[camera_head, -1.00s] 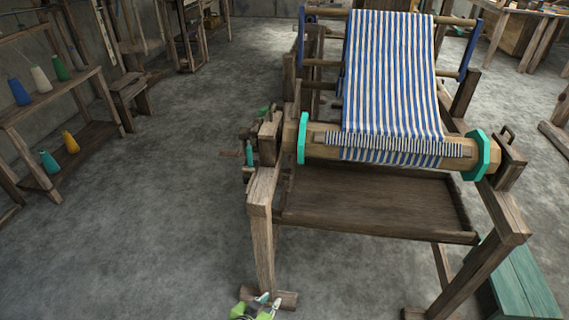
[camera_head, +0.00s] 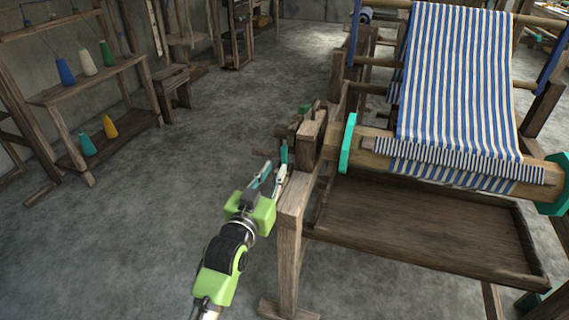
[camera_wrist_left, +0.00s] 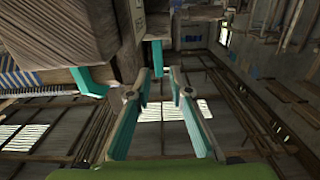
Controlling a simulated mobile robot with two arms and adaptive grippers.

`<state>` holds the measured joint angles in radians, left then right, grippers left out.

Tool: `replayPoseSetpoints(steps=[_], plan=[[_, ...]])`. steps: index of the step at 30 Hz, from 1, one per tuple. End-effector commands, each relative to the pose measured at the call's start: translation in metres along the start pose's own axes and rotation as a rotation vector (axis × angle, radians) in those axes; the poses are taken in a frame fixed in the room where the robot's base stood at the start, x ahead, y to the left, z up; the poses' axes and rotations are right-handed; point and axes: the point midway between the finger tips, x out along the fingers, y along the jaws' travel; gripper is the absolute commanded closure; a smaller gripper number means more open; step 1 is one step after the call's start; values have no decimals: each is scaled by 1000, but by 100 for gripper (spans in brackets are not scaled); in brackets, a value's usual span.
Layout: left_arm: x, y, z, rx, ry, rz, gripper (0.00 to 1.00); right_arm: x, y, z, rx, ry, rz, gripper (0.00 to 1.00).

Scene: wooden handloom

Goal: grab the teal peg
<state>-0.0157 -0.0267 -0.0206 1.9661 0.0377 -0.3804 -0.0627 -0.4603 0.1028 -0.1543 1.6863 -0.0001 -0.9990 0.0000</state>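The teal peg (camera_head: 284,152) is a small upright piece at the left end of the loom's front beam, beside wooden blocks. My left gripper (camera_head: 273,172) is just below and slightly left of it, with its fingers pointing up at it. In the left wrist view the gripper (camera_wrist_left: 158,78) has its two fingers apart with nothing between them. A teal piece that looks like the peg (camera_wrist_left: 157,57) shows just beyond the fingertips, below a wooden part. Whether a finger touches it I cannot tell. My right gripper is not in view.
The loom's front left post (camera_head: 290,250) stands close to the right of my left arm. A teal octagonal disc (camera_head: 348,143) sits on the beam right of the peg. A shelf (camera_head: 130,134) with several thread cones stands at left. The floor between is clear.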

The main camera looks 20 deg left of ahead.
Motion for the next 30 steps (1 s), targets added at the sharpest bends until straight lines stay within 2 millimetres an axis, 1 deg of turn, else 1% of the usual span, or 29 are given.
replayPoseSetpoints(steps=[1, 5, 7, 12, 15, 18, 24, 25, 27, 30], plan=[[6, 0, 0, 0, 0, 0, 81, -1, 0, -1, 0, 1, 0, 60], [12, 0, 0, -1, 0, 0, 81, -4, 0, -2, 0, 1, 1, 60], [19, 1, 0, -1, 1, 0, 81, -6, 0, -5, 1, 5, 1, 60], [45, 3, -1, -2, 2, 0, 81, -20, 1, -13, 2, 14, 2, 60], [57, 3, -1, -2, 1, 0, 81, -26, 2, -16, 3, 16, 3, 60], [62, 3, -1, -1, 0, 0, 81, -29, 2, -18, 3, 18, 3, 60], [62, 3, -1, -1, 0, 0, 81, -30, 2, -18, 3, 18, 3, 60], [62, 3, -1, -1, 0, 0, 86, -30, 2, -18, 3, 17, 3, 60], [62, 3, -1, -1, 0, 0, 100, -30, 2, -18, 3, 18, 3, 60], [62, 3, -1, -1, 0, 0, 100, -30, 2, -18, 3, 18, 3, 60]])
